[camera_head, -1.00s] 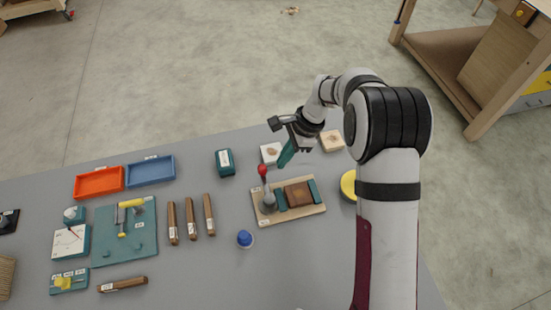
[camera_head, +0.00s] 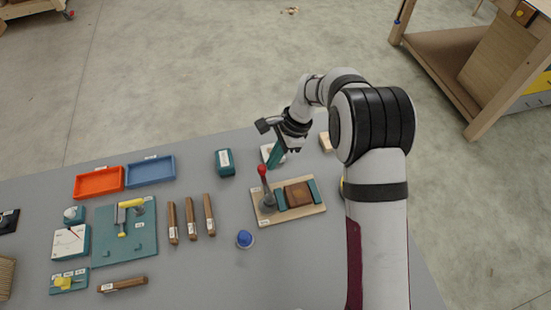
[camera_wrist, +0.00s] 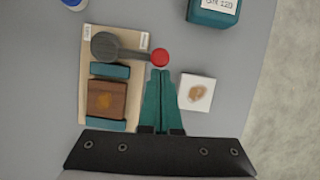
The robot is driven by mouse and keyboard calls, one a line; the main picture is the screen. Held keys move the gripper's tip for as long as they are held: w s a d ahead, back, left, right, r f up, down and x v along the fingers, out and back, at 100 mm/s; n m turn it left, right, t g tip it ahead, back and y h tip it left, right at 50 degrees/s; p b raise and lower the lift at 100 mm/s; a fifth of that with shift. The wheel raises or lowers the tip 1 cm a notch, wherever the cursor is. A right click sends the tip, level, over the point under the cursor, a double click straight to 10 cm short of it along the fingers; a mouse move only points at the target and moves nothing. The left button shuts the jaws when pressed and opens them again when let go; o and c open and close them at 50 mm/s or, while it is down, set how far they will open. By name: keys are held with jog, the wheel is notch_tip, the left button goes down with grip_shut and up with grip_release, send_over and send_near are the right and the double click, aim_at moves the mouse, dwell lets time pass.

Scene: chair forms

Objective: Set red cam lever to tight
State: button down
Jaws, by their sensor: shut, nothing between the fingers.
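The cam lever has a red ball knob (camera_head: 262,170) on a grey arm that stands up from a round grey base (camera_head: 267,204). It sits at the left end of a wooden board (camera_head: 291,218), beside a brown block (camera_head: 298,194) between two teal jaws. In the wrist view the red knob (camera_wrist: 160,56) is just beyond my fingertips. My gripper (camera_head: 274,163) has teal fingers, shut and empty, pointing down behind and slightly right of the knob. It also shows in the wrist view (camera_wrist: 160,72). I cannot tell whether the fingertips touch the knob.
A white tile with a brown patch (camera_wrist: 196,93) lies right of my fingers in the wrist view. A teal box (camera_head: 225,162) stands at the back. A blue knob (camera_head: 245,239) and several wooden bars (camera_head: 190,218) are to the left.

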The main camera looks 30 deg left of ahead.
jog(key=shift+s+a, duration=0.1)
jog(key=shift+a, duration=0.05)
jog(key=shift+s+a+n+g+h, duration=0.2)
jog(key=shift+a+n, duration=0.25)
jog(key=shift+n, duration=0.3)
jog(key=shift+s+a+n+g+h, duration=0.1)
jog(key=shift+s+a+n+h, duration=0.2)
jog(key=shift+n, duration=0.45)
jog(key=s+a+n, duration=0.1)
jog(key=n, duration=0.1)
jog(key=s+a+n+h, duration=0.1)
jog(key=shift+n, duration=0.4)
jog(key=s+n, duration=0.1)
jog(key=s+a+n+h, duration=0.1)
jog(key=n, duration=0.1)
jog(key=shift+s+h, duration=0.25)
jog(key=shift+h, duration=0.05)
jog(key=shift+s+n+h, duration=0.3)
jog(key=shift+s+n, duration=0.3)
jog(key=shift+n, duration=0.35)
jog(key=shift+s+n+h, duration=0.3)
jog(key=shift+s+n, duration=0.3)
jog(key=shift+n, duration=0.35)
jog(key=v, duration=1.2)
